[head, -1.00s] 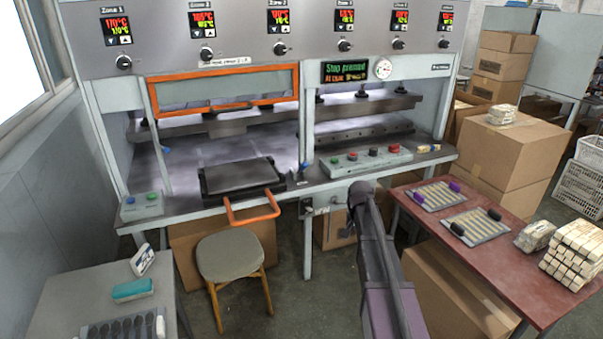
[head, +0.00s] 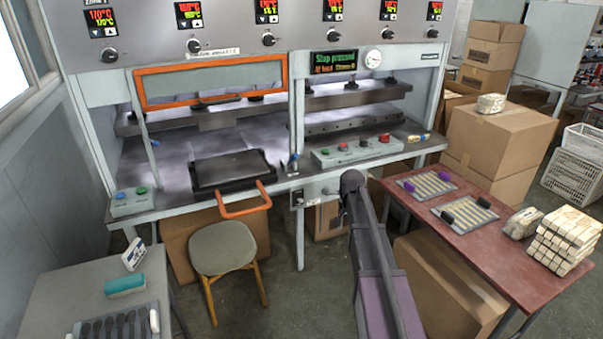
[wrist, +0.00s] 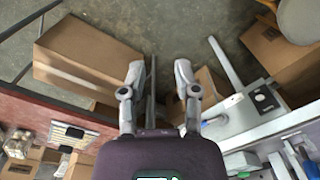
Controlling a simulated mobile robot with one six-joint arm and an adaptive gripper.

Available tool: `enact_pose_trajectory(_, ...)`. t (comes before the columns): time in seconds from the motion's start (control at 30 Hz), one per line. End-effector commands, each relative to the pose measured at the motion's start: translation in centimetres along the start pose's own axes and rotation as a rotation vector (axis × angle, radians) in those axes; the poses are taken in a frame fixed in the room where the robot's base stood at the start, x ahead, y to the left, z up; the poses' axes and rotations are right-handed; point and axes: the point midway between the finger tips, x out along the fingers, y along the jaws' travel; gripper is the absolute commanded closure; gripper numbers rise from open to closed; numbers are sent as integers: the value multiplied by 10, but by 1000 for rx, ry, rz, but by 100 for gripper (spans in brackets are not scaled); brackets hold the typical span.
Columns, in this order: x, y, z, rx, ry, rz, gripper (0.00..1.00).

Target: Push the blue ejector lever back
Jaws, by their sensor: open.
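A small blue-tipped lever (head: 294,159) stands upright at the front of the press table, between the two bays and right of the black mould plate (head: 238,170). A second small blue knob (head: 155,143) shows by the left post; I cannot tell which one is the ejector lever. My gripper (wrist: 160,80) is open and empty in the wrist view, its two fingers apart over the floor. In the wrist view a small blue part (wrist: 309,166) shows at the lower right edge, apart from the fingers.
An orange handle (head: 246,203) sticks out in front of the mould plate above a stool (head: 222,247). A button box (head: 360,149) sits on the press right of the lever. Cardboard boxes (wrist: 85,58) stand below.

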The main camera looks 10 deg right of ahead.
Motion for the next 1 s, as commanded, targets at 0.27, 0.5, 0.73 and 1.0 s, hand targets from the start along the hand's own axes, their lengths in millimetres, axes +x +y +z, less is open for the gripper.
enact_pose_trajectory(0.27, 0, 3, 58, -120, -1, 5, 100)
enact_pose_trajectory(0.5, 0, 14, 155, -356, -4, 14, 100)
enact_pose_trajectory(0.73, -1, 29, 227, -556, -7, 22, 100)
enact_pose_trajectory(1.0, -1, 33, 248, -630, -8, 25, 100)
